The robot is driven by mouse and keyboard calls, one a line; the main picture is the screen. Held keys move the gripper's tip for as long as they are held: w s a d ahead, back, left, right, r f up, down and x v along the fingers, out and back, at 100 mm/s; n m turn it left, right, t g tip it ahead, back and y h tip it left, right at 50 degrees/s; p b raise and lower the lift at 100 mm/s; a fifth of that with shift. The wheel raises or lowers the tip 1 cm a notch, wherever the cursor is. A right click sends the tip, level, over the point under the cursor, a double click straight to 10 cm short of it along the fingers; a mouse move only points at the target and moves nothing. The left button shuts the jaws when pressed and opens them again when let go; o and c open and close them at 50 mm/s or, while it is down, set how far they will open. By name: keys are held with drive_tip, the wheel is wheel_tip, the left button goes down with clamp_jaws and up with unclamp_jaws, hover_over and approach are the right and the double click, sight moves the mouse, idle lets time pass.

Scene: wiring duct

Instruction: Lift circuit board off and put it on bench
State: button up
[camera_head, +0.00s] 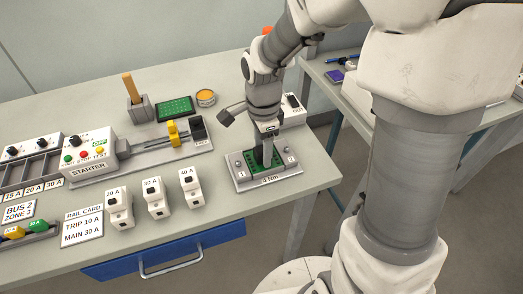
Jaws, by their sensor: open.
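A green circuit board (252,163) sits in a grey fixture (244,183) at the bench's right end, marked "3 Nm" on its front edge. My gripper (267,160) points straight down over this board, with its fingertips at or just above it. The jaws are open; the fingers hide the middle of the board, and I cannot tell whether they touch it. Another flat green board (175,107) lies at the back of the bench, apart from my gripper. The bench (222,215) is pale grey-green.
White breakers (155,198) marked 20 A, 30 A and 40 A stand left of the fixture. A starter box (88,155) and a rail with a yellow clamp (173,133) lie farther left. A white box (293,110) stands behind the fixture. Bare bench shows along the front right.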

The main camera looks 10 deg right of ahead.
drive_tip(key=shift+f, duration=0.2)
clamp_jaws()
drive_tip(key=shift+r, duration=0.15)
wheel_tip(320, 180, up, 4)
drive_tip(key=shift+r+p, duration=0.2)
drive_tip(key=shift+p, duration=0.5)
drive_tip(key=s+d+r, duration=0.2)
drive_tip(key=d+r, duration=0.1)
drive_tip(key=d, duration=0.2)
drive_tip(key=s+d+r+p, duration=0.1)
drive_tip(key=s+d+r, duration=0.1)
drive_tip(key=d, duration=0.4)
drive_tip(key=shift+s+r, duration=0.2)
drive_tip(key=shift+r, duration=0.5)
drive_tip(key=shift+a+r+p, duration=0.1)
drive_tip(key=shift+p, duration=0.3)
drive_tip(key=shift+r+p, duration=1.65)
drive_tip(key=shift+r, duration=0.25)
